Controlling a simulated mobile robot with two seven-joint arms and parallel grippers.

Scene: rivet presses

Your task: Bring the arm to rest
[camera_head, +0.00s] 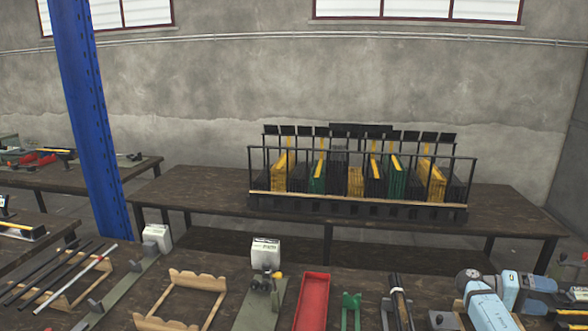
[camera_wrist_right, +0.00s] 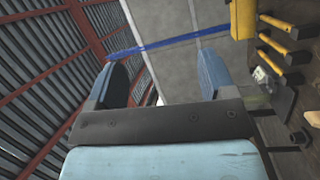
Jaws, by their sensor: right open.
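My right arm comes in at the lower right of the head view, with light blue links over the near workbench (camera_head: 240,265). My right gripper (camera_head: 544,294) points to the right there, above the bench. In the right wrist view its two blue fingers (camera_wrist_right: 163,62) stand well apart with nothing between them. My left arm and gripper are in neither view.
On the near bench are a wooden frame (camera_head: 172,322), a red tray (camera_head: 313,302), a green holder (camera_head: 351,308) and white boxes (camera_head: 265,253). A black rack (camera_head: 358,205) stands on the far table (camera_head: 200,190). A blue post (camera_head: 88,110) rises at left.

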